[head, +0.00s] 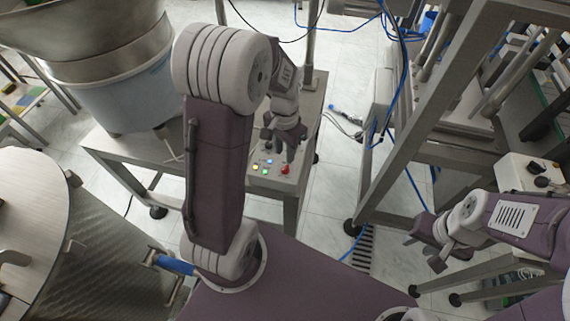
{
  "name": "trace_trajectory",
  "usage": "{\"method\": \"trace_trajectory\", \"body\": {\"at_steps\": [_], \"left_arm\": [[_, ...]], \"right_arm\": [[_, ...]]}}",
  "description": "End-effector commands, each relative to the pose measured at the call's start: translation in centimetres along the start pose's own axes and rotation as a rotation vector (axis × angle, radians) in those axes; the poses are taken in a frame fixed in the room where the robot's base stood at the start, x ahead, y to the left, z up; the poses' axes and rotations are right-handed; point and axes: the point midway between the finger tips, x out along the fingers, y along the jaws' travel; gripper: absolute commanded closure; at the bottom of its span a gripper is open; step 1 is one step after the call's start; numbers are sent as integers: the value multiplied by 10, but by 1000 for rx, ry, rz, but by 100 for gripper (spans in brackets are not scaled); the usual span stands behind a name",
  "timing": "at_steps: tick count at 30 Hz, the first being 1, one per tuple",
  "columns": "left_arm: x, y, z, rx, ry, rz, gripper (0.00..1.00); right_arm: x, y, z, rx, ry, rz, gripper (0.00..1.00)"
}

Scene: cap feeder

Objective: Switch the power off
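The control panel (272,182) is at the front end of a grey metal table, in the middle of the head view. It carries several small lit buttons (265,170) in blue, yellow, green and white, and a red knob (285,170) at their right. My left gripper (280,147) is just above and behind the panel, pointing down, with its fingers apart and nothing visible between them. Contact with the panel cannot be made out. My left arm hides part of the table left of the buttons. My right gripper (424,254) is open and empty at the right, away from the panel.
A metal frame (420,130) with blue hoses rises right of the panel. A white box (532,172) with a black knob is at the far right.

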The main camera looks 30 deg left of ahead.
Motion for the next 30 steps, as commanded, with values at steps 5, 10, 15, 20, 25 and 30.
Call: {"method": "trace_trajectory", "body": {"at_steps": [5, 10, 15, 20, 25, 30], "left_arm": [[42, 1, 1, -1, -5, 2, 69], [67, 1, 1, -1, -2, 1, 69], [74, 0, 0, -2, 1, 0, 69], [74, 0, 0, -2, 1, 0, 69], [74, 0, 0, -2, 1, 0, 100], [73, 0, 0, -3, 1, 0, 100]], "right_arm": [[10, 0, 1, 0, 0, 0, 64], [14, 0, 1, 0, 0, 0, 64], [15, 0, 1, 0, 0, 0, 64], [14, 0, 1, 0, 0, 0, 64], [14, 0, 1, 0, 0, 0, 64], [14, 0, 1, 0, 0, 0, 64]]}}
